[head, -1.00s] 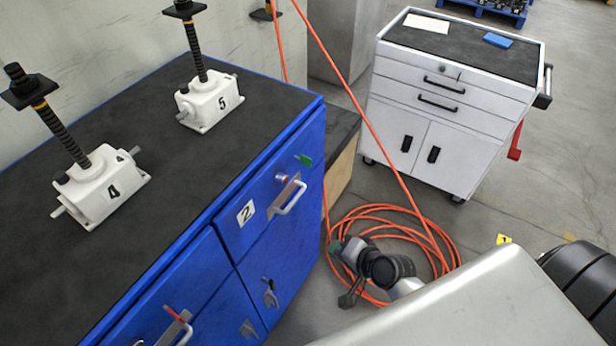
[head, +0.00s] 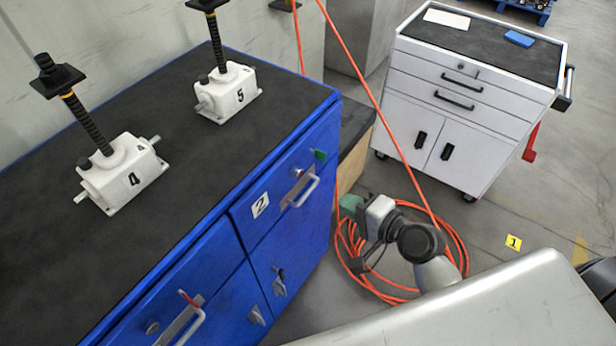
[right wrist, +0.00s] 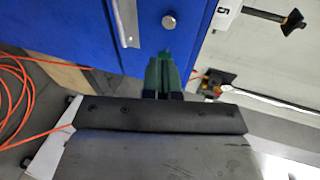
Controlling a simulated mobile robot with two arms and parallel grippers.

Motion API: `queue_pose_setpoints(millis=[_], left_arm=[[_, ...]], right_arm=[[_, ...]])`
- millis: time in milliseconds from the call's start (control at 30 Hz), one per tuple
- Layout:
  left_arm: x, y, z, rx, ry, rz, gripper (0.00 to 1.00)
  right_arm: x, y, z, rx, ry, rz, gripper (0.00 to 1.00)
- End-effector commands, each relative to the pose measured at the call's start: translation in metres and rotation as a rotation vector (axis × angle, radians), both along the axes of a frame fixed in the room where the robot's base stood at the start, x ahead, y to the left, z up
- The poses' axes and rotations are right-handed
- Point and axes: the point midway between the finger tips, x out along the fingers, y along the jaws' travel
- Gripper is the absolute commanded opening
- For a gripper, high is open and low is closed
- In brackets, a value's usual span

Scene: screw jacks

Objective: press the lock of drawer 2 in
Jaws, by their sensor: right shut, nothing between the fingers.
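The blue cabinet's drawer 2 (head: 243,222) has a white "2" label (head: 260,205), a metal handle (head: 303,191) and a small round silver lock (head: 298,172) above the handle. In the right wrist view the lock (right wrist: 169,20) shows as a round knob on the blue front, beside the handle (right wrist: 126,22). My right gripper (head: 349,205) has green fingers and is shut and empty. It is to the right of the drawer front, apart from the lock. In the right wrist view its fingertips (right wrist: 166,60) point towards the blue front, below the lock. My left gripper is out of view.
A green tab (head: 319,155) sits by the drawer's upper right corner. Screw jacks 4 (head: 125,175) and 5 (head: 230,92) stand on the cabinet top. An orange hose (head: 390,293) coils on the floor behind my right arm. A white tool cabinet (head: 455,120) stands at the back right.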

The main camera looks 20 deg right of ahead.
Motion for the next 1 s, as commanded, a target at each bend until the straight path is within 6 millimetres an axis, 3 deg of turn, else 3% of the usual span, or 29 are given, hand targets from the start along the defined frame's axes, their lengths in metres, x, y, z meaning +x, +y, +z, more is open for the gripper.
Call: queue_pose_setpoints(millis=[500,700,1000], left_arm=[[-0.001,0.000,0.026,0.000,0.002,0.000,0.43],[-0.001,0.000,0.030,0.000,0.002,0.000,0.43],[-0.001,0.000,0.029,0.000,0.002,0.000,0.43]], right_arm=[[0.087,0.049,-0.019,0.000,-0.001,0.001,0.00],[0.101,0.057,-0.021,0.000,0.000,0.000,0.00],[0.103,0.058,-0.022,-0.001,0.000,0.000,0.00]])
